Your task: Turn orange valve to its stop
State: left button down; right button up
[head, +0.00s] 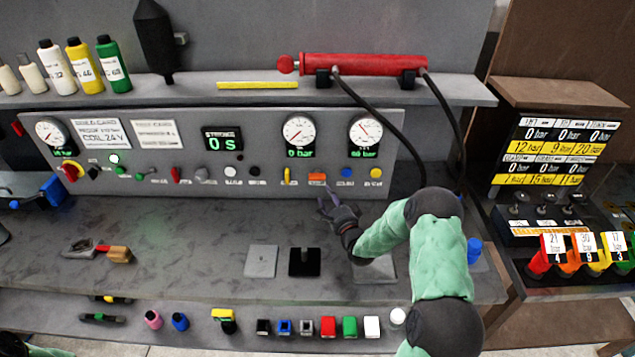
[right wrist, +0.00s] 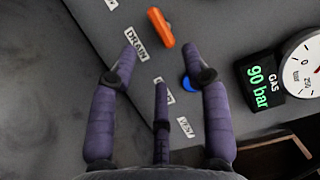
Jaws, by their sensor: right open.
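The orange valve (head: 317,177) is a small handle on the grey upright panel; in the head view it lies about level. In the right wrist view the orange valve (right wrist: 160,27) lies just beyond the fingertips, near a label reading DRAIN. My right gripper (head: 327,202) is open and empty, just below and in front of the valve, apart from it. Its spread purple fingers (right wrist: 162,68) show in the right wrist view.
A yellow handle (head: 287,175) is left of the valve; blue (head: 347,173) and yellow (head: 376,173) knobs are right. Two gauges (head: 299,131) sit above. Black hoses (head: 385,115) hang at the right.

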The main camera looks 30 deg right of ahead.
aim_at(317, 177)
jog(key=w, duration=0.3)
jog(key=w+d, duration=0.1)
jog(key=w, duration=0.5)
jog(key=shift+w+d+f+b, duration=0.1)
jog(key=shift+w+d+b, duration=0.15)
jog(key=shift+b, duration=0.05)
grip_shut()
